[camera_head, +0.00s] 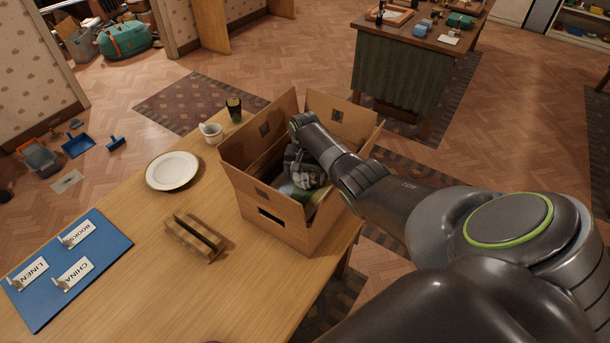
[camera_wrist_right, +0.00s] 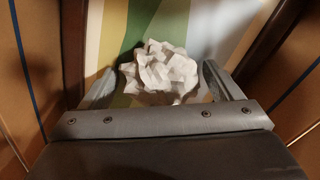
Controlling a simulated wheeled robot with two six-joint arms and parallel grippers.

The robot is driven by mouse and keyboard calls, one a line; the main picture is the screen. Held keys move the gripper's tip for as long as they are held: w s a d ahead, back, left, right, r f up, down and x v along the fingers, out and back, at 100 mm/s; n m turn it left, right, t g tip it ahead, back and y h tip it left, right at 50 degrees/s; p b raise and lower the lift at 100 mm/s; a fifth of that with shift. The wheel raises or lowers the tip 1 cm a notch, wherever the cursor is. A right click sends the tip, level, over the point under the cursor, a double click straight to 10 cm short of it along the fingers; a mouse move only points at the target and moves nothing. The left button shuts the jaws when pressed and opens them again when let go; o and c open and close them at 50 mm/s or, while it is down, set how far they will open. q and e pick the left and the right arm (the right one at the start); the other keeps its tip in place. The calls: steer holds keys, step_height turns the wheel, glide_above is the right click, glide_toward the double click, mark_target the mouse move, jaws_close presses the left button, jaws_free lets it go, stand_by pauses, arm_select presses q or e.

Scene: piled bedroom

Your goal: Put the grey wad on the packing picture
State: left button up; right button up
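The grey wad (camera_wrist_right: 160,72), a crumpled pale paper ball, is between the two fingers of my right gripper (camera_wrist_right: 158,80) in the right wrist view. The fingers are spread, with a narrow gap showing beside the wad. The packing picture (camera_wrist_right: 112,35), with green, cream and yellow stripes in a dark frame, is directly behind the wad. I cannot tell for certain whether the wad touches it. In the head view my right gripper (camera_head: 298,160) reaches down into the cardboard box (camera_head: 272,219). The wad (camera_head: 309,182) shows there partly. My left gripper is not in view.
The box's open flaps (camera_head: 345,115) stand around my right arm. On the wooden table (camera_head: 165,275) are a white plate (camera_head: 172,171), a mug (camera_head: 212,132), a dark glass (camera_head: 234,109), a wooden holder (camera_head: 195,237) and a blue board (camera_head: 68,268) with labels. The table's front middle is clear.

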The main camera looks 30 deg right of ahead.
mark_target(305, 171)
steer(key=shift+r, duration=0.15)
steer(key=shift+r, duration=0.2)
step_height(305, 171, up, 12)
steer(key=shift+f, duration=0.15)
stand_by(0.4)
steer(key=shift+d, duration=0.1)
stand_by(0.3)
